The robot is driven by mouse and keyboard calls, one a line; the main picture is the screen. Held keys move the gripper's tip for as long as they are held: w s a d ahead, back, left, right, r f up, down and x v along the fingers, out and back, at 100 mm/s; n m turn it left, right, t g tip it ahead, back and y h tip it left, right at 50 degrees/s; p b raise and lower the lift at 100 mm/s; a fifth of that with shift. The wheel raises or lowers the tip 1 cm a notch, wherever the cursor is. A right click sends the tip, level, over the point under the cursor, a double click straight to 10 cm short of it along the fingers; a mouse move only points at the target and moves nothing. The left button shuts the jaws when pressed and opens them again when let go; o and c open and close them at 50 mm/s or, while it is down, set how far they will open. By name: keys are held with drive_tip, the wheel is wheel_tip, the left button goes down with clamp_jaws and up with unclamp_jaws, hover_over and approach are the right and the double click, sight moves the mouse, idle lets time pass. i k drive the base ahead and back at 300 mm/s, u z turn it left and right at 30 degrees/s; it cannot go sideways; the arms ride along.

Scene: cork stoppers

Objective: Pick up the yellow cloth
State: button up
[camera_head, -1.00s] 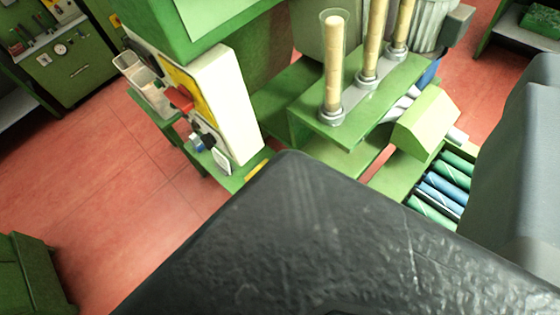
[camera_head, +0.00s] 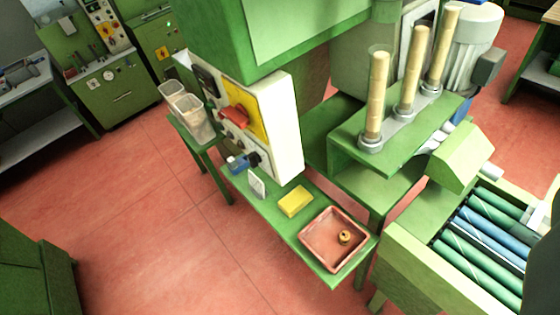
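The yellow cloth (camera_head: 295,201) lies folded flat, like a small block, on a narrow green shelf (camera_head: 322,262) at the front of the green machine. It sits between a small white card (camera_head: 257,184) on its left and a reddish square tray (camera_head: 318,256) on its right. Nothing covers it. My gripper is not in view. A dark part at the right edge seems to be my own arm.
The tray holds a small cork-coloured piece (camera_head: 345,237). A white and yellow control panel (camera_head: 278,125) rises behind the shelf. Clear bins (camera_head: 190,115) stand left. A roller conveyor (camera_head: 480,250) is at right. Red floor (camera_head: 170,245) is open in front.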

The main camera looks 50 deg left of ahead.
sight(296, 201)
drive_tip(key=k, duration=1.1)
drive_tip(key=u, duration=0.8)
drive_tip(key=i, duration=0.5)
drive_tip(key=z, duration=0.05)
